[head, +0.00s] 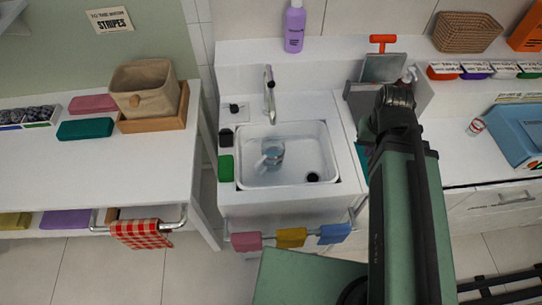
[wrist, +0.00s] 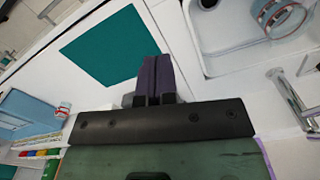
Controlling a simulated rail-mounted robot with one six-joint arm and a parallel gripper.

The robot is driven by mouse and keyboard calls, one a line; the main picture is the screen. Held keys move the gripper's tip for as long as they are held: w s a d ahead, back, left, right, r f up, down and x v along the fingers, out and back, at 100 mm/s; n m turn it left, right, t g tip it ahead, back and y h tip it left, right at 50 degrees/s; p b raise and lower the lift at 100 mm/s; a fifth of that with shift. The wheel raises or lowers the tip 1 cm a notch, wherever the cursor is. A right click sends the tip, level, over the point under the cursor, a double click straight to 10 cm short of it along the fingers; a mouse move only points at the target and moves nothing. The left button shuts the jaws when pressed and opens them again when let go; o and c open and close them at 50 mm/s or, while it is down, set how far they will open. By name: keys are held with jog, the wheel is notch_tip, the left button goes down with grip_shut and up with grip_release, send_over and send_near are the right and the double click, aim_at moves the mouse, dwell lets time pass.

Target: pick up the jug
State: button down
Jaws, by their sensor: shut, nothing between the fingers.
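The jug (head: 270,154) is clear glass and sits in the white sink basin (head: 318,128), left of the middle in the head view. In the wrist view the jug (wrist: 283,17) shows at the top right, inside the sink, partly cut off by the frame edge. My gripper (wrist: 155,60) shows in the wrist view with its dark purple fingers together and nothing between them. It is apart from the jug, which lies up and to the right of the fingers there. In the head view my arm hides the gripper.
The faucet (head: 269,95) rises behind the basin. A green sponge (head: 226,168) and a dark item lie on its left rim. Coloured cloths (head: 291,238) hang on the front rail. A teal mat (wrist: 108,45) and a blue box (head: 504,130) lie on the right side.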

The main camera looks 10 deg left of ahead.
jog(key=c, duration=1.8)
grip_release()
jog(key=shift+c, duration=0.2)
jog(key=o, duration=1.8)
